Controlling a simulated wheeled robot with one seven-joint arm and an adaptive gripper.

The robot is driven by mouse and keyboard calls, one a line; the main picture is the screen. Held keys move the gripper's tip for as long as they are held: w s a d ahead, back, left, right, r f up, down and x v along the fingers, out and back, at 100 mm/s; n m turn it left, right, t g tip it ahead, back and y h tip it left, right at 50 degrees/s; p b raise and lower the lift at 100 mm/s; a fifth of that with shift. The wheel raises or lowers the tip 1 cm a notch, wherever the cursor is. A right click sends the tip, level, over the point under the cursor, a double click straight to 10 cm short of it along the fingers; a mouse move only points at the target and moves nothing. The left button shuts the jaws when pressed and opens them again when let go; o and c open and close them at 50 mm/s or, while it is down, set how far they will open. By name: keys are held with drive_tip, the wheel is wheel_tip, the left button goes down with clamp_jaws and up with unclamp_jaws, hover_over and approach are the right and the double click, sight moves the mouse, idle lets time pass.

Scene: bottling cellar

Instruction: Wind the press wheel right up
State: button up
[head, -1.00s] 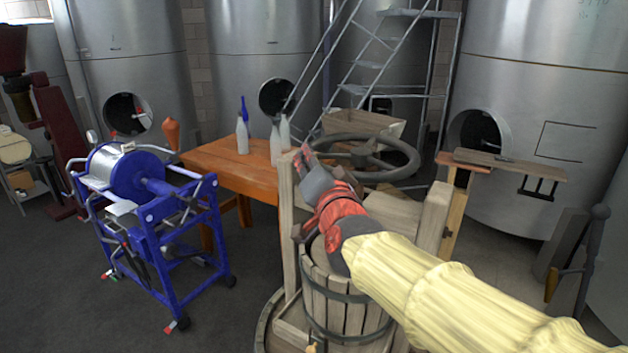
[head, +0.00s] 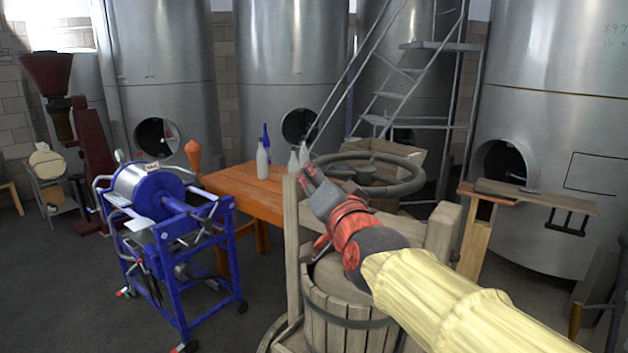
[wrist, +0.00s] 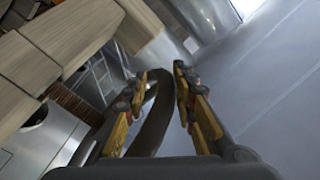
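The dark press wheel (head: 411,184) lies flat above the wooden press (head: 350,318), with its left side behind my gripper in the head view. My gripper (head: 307,176) reaches up and left over the press to the wheel's near left side. In the wrist view a dark curved bar, which looks like the wheel's rim (wrist: 156,115), passes between the two fingers of my gripper (wrist: 160,72). Narrow gaps seem to show on both sides of it, so the fingers look apart around it. Contact is hard to judge. My arm hides part of the press.
A blue-framed machine (head: 172,262) stands left of the press. An orange table (head: 246,198) with bottles is behind it. Steel tanks (head: 185,60) and a metal stair (head: 395,95) fill the back. A small wooden stand (head: 475,240) is at right. The floor at lower left is clear.

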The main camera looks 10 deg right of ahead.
drive_tip(key=shift+o, duration=1.2)
drive_tip(key=shift+w+d+f, duration=0.2)
drive_tip(key=shift+d+f, duration=0.1)
drive_tip(key=shift+f, duration=0.35)
drive_tip(key=o, duration=0.4)
drive_tip(key=shift+r, duration=0.15)
drive_tip(key=shift+c, duration=0.2)
drive_tip(key=shift+o, duration=0.4)
drive_tip(key=shift+a+r, duration=0.1)
drive_tip(key=shift+r, duration=0.15)
drive_tip(key=shift+s, duration=0.1)
drive_tip(key=s+d, duration=0.1)
drive_tip(key=s, duration=1)
drive_tip(key=shift+s+d, duration=0.3)
drive_tip(key=shift+s, duration=0.1)
